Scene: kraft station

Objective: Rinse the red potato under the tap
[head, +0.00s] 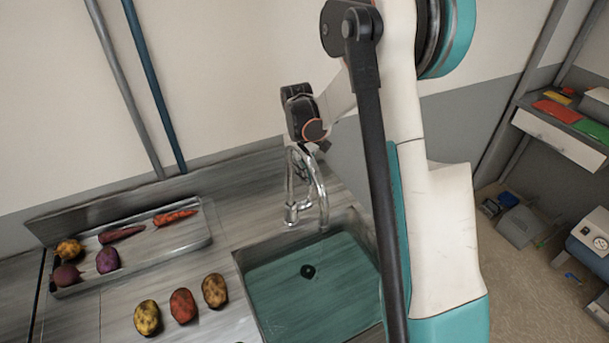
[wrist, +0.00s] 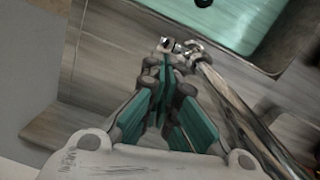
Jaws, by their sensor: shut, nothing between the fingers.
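The red potato (head: 183,305) lies on the steel counter left of the sink, between a yellow potato (head: 147,317) and a brown one (head: 215,290). The chrome tap (head: 305,190) stands at the back of the sink (head: 290,290); no water shows running from it. My gripper (wrist: 166,66) is shut and empty in the wrist view, its tips close to the small end of the tap (wrist: 215,80). Whether they touch it I cannot tell. In the head view the fingers are hardly visible above the tap. The potato is outside the wrist view.
A metal tray (head: 190,243) at the back left holds carrots (head: 175,217), a purple potato (head: 108,260) and other vegetables. The teal sink floor is empty apart from its black drain (head: 308,271). The wall is close behind the tap. My arm covers the sink's right side.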

